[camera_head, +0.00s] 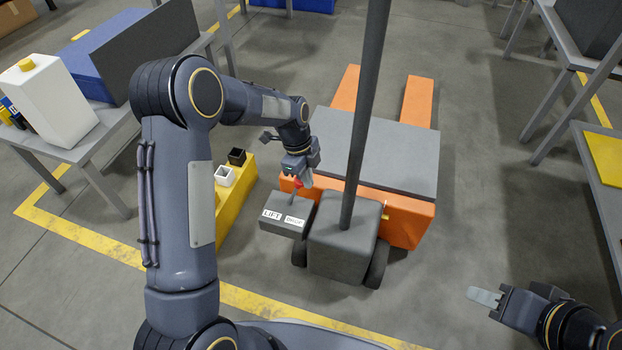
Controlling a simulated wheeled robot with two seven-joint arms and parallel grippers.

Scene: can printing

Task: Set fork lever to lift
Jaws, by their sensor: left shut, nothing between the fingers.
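The orange pallet jack (412,226) stands in the middle, with its two orange forks pointing away from me. A grey control box (287,229) sits at its near left side, with a LIFT label (271,214) on the left and a DROP label (294,220) on the right. A small red part (298,183), seemingly the fork lever, shows just behind the box, partly hidden by my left gripper (304,179). That gripper is shut and empty, close by the red part; I cannot tell if they touch. My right gripper (484,297) hangs at the lower right, away from the jack.
A dark upright handle (365,100) rises from the jack's grey housing (338,254). A yellow block (237,196) with small black and white cups is left of the jack. Tables with a white jug (52,97) and a blue case stand at left; more tables stand at right.

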